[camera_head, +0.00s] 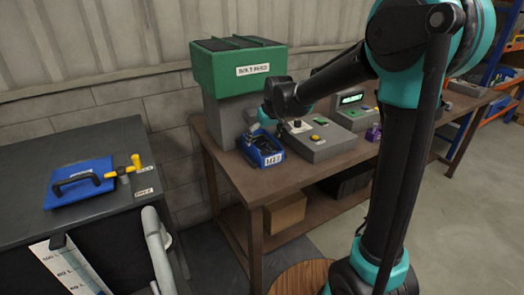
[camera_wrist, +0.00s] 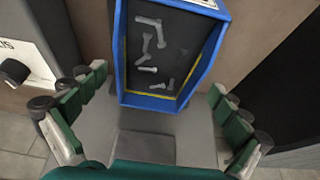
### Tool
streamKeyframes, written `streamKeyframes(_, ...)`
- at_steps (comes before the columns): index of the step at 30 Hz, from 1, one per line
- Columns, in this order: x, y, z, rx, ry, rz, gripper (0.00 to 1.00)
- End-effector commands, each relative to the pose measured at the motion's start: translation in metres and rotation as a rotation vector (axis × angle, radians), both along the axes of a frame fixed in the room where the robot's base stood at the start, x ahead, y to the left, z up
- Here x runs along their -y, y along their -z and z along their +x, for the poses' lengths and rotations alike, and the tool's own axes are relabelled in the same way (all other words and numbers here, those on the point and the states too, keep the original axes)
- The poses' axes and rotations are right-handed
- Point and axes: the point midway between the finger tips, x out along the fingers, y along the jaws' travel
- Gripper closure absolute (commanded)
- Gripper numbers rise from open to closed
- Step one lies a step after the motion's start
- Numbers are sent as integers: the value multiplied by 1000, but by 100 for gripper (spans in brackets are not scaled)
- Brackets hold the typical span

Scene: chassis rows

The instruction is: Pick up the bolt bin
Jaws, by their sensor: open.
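The bolt bin (camera_head: 262,150) is a small blue open bin with a white label on its front. It sits on the brown workbench (camera_head: 232,172), near its front left edge. In the wrist view the blue bin (camera_wrist: 166,102) is at top centre, with several loose grey bolts (camera_wrist: 150,45) on its dark floor. My gripper (camera_wrist: 158,88) is open and empty, with green-padded fingers at left and right and the bin's near end between them in the picture. I cannot tell the height gap. In the head view my wrist is above the bin and the fingers are mostly hidden.
A green-topped grey bolt feeder (camera_head: 238,75) stands behind the bin. A grey control box (camera_head: 318,140) is close on its right, and a display unit (camera_head: 352,108) beyond. A dark cabinet (camera_head: 75,215) with a blue lid-like plate (camera_head: 80,182) stands at left.

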Motion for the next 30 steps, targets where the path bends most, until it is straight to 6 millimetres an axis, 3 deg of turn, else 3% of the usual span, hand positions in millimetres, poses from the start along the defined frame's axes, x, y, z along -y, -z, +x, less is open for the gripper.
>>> streamKeyframes(7,-6,28,12,0,0,0,0)
streamKeyframes(17,-7,33,13,0,0,0,1)
streamKeyframes(30,-7,33,13,0,0,0,56)
